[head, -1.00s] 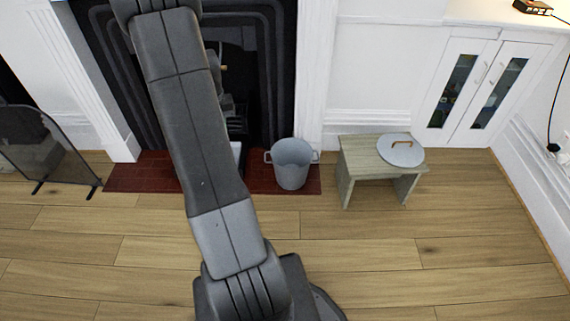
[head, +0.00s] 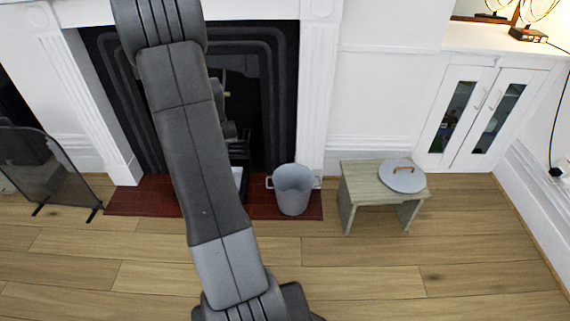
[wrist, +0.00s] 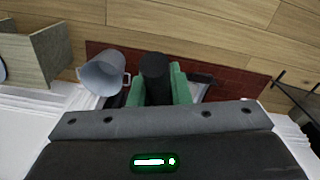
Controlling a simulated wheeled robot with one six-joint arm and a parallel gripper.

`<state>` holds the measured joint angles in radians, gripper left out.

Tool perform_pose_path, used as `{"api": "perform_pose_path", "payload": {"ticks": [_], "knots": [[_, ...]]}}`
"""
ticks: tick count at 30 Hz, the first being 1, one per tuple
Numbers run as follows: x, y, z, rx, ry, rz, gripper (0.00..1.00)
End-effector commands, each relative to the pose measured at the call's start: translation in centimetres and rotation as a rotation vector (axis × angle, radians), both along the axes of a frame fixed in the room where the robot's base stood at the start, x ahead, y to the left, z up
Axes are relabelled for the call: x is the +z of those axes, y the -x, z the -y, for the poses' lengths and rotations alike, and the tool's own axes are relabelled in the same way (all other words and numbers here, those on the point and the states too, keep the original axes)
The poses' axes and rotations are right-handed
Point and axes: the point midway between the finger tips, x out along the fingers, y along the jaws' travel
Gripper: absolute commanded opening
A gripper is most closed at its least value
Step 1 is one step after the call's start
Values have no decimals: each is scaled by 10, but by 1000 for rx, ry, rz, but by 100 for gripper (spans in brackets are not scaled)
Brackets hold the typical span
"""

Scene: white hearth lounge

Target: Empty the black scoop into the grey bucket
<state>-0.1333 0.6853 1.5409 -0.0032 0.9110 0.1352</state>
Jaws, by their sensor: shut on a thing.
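In the wrist view my gripper (wrist: 160,86), with green fingers, is shut on a dark rounded piece, taken as the black scoop (wrist: 155,66). Its pan and anything in it cannot be made out. The grey bucket (head: 293,190) stands upright on the red hearth at its right end, open at the top, with side handles. It also shows in the wrist view, left of my fingers and apart from them (wrist: 101,76). In the head view my arm hides the gripper and the scoop.
A wooden stool (head: 362,186) stands right of the bucket with a grey lid (head: 402,178) on it. A dark fireplace (head: 265,75) is behind the hearth (head: 150,201). A mesh screen (head: 50,165) stands at the left. The wooden floor in front is clear.

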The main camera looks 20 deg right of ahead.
Motion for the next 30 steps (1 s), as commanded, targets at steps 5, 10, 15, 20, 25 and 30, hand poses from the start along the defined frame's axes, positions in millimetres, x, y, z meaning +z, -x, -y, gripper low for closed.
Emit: {"api": "perform_pose_path", "payload": {"ticks": [5, 10, 15, 20, 25, 30], "knots": [[12, 1, 0, 0, 0, -2, 0], [28, 4, 0, 1, 0, -3, 0], [41, 9, -1, 1, 0, -3, 0], [54, 14, -1, 1, 0, -3, 0], [65, 19, -1, 1, -1, -2, 0], [70, 23, 0, 1, -1, -2, 0]]}}
